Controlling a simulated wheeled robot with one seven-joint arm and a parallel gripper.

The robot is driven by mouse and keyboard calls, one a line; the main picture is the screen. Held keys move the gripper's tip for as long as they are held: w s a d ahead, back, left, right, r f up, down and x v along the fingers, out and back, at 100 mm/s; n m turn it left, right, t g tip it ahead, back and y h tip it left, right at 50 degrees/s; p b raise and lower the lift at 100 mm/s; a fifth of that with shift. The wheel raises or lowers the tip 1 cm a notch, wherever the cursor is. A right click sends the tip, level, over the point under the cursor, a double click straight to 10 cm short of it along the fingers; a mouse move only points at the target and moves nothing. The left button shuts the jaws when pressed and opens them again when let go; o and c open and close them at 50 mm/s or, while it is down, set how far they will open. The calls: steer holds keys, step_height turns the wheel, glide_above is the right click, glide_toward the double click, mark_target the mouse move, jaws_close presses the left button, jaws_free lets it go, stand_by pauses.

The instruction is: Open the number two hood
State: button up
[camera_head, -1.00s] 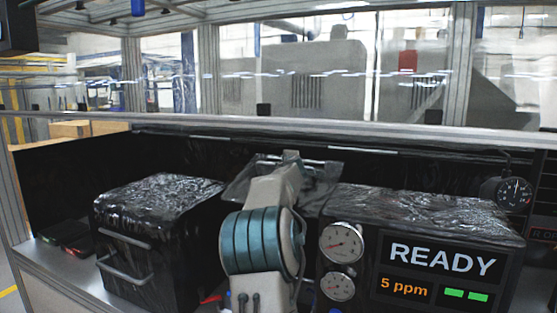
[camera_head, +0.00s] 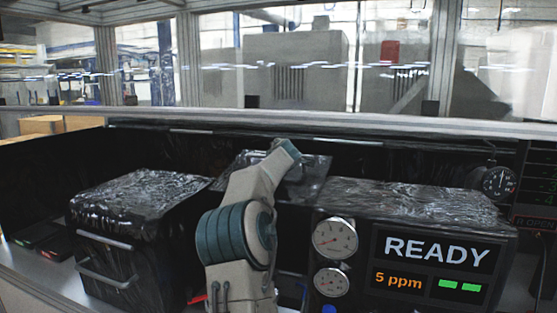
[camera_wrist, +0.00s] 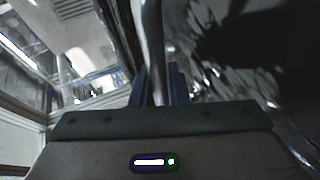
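In the head view a middle hood (camera_head: 318,177), black with a glossy wrapped look, sits between two larger black boxes, partly behind my arm. I cannot read a number on it. My gripper is hidden in the head view, beyond the wrist end of my arm at this hood. In the wrist view my gripper (camera_wrist: 158,85) has its dark blue fingers close on both sides of a smooth grey metal bar (camera_wrist: 152,40), which looks like a handle. The bar fills the gap between them. A dark, crinkled glossy surface (camera_wrist: 225,75) lies to the right of the bar.
A black box (camera_head: 140,240) with two bar handles stands at left. At right stands a black unit (camera_head: 430,215) with two gauges (camera_head: 335,238) and a READY display (camera_head: 440,255). A frame rail (camera_head: 300,125) runs behind. Small dark items (camera_head: 40,235) lie at far left.

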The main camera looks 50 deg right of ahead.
steer(key=o, duration=0.4)
steer(key=shift+w+a+r, duration=0.1)
steer(key=shift+a+r, duration=0.05)
steer(key=shift+a, duration=0.1)
steer(key=shift+d, duration=0.15)
steer(key=b+v, duration=0.2)
steer(key=v, duration=1.2)
steer(key=shift+w, duration=0.1)
